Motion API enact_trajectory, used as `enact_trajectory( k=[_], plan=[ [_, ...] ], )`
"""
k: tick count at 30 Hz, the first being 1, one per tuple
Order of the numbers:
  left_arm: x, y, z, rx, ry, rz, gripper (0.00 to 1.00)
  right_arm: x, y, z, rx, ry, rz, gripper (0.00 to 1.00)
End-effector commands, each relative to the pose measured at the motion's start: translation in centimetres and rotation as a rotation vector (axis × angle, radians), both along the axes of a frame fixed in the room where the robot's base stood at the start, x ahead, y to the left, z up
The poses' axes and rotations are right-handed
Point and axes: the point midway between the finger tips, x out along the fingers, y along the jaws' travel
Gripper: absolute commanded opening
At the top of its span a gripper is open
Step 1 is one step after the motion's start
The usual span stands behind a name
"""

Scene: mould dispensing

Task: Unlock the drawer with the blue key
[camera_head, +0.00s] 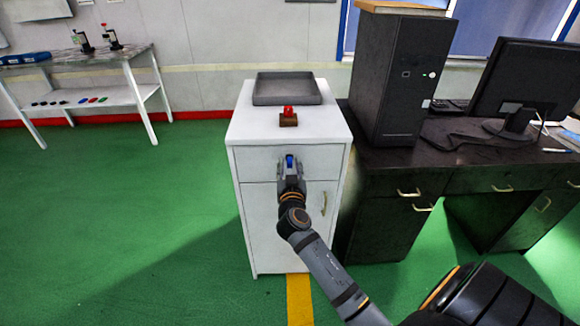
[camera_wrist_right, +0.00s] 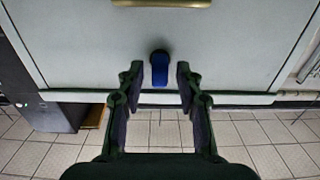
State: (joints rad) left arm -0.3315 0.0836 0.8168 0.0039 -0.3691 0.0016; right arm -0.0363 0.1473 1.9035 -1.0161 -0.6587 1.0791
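The white cabinet (camera_head: 240,215) stands in the middle of the head view, with its drawer (camera_head: 325,158) at the top. The blue key (camera_wrist_right: 160,66) sticks out from the white drawer front in the right wrist view, below a brass handle (camera_wrist_right: 160,3). Its blue head also shows in the head view (camera_head: 290,161). My right gripper (camera_head: 290,163) is in front of the drawer. In the wrist view its open fingers (camera_wrist_right: 158,74) are on either side of the key, with gaps on both sides. The keyhole is hidden behind the key. My left gripper is not in view.
A grey tray (camera_head: 287,98) and a red object on a brown block (camera_head: 288,120) are on the cabinet top. A dark desk (camera_head: 390,175) with a computer tower (camera_head: 398,80) stands close on the right. Green floor (camera_head: 130,220) is clear on the left.

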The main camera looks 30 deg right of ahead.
Motion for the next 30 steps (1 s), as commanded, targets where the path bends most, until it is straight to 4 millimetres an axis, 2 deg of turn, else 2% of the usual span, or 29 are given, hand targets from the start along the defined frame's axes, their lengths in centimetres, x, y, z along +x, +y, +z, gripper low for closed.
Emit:
enact_trajectory(
  k=[1,6,7,20,30],
  plan=[
    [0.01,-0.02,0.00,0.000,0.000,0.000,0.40,0.00,0.01,-0.01,0.000,0.000,0.000,0.25],
    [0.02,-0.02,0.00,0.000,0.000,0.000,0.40,-0.02,0.02,-0.01,0.000,0.000,0.000,0.02],
    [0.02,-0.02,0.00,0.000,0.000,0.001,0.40,-0.02,0.02,-0.01,0.000,0.000,0.000,0.00],
    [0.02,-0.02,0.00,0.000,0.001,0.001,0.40,-0.01,0.04,-0.02,-0.047,0.029,0.000,0.00],
    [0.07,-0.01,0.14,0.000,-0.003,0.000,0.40,0.05,0.09,0.03,-0.261,0.160,-0.001,0.00]
  ],
)
